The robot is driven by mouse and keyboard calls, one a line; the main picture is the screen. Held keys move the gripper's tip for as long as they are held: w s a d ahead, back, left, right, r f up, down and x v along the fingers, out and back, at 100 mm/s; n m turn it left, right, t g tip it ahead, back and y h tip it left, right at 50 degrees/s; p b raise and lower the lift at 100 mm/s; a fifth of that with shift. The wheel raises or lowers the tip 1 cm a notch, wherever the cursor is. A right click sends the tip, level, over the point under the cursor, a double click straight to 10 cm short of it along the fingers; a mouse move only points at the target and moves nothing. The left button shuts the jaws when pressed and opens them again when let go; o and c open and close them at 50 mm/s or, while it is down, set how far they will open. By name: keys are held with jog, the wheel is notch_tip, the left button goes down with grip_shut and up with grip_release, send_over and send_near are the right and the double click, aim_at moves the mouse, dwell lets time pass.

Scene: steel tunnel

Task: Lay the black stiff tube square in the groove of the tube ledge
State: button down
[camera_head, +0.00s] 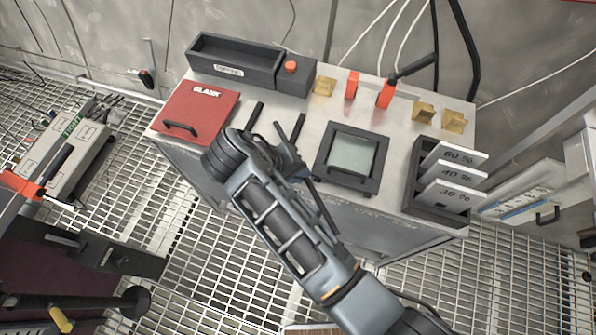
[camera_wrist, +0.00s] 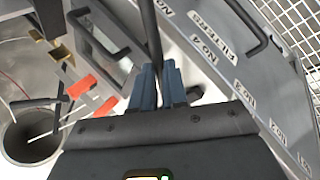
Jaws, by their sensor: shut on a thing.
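The black stiff tube (camera_wrist: 150,30) shows in the wrist view as a dark rod running from the top edge down between the blue fingers of my gripper (camera_wrist: 156,85). The gripper is shut on it. In the head view my gripper (camera_head: 275,150) is over the front left part of the bench, between the red lid and the screen frame; my arm partly hides the tube there. I cannot tell for sure which fitting is the tube ledge, and its groove is not clearly seen.
The grey bench top (camera_head: 330,112) carries a red BLANK lid (camera_head: 200,108), a long black tray (camera_head: 235,65), a dark screen frame (camera_head: 352,155), orange clips (camera_head: 385,94), brass blocks (camera_head: 424,112) and a rack of percent plates (camera_head: 440,212). A handled FILTERS front (camera_wrist: 235,70) lies right in the wrist view.

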jog(key=shift+f, duration=0.5)
jog(key=c, duration=1.1)
grip_release()
jog(key=shift+f, duration=0.15)
jog(key=shift+c, duration=0.2)
jog(key=shift+r, duration=0.25)
jog(key=p+v, duration=0.2)
jog(key=v, duration=1)
jog(key=shift+f, duration=0.1)
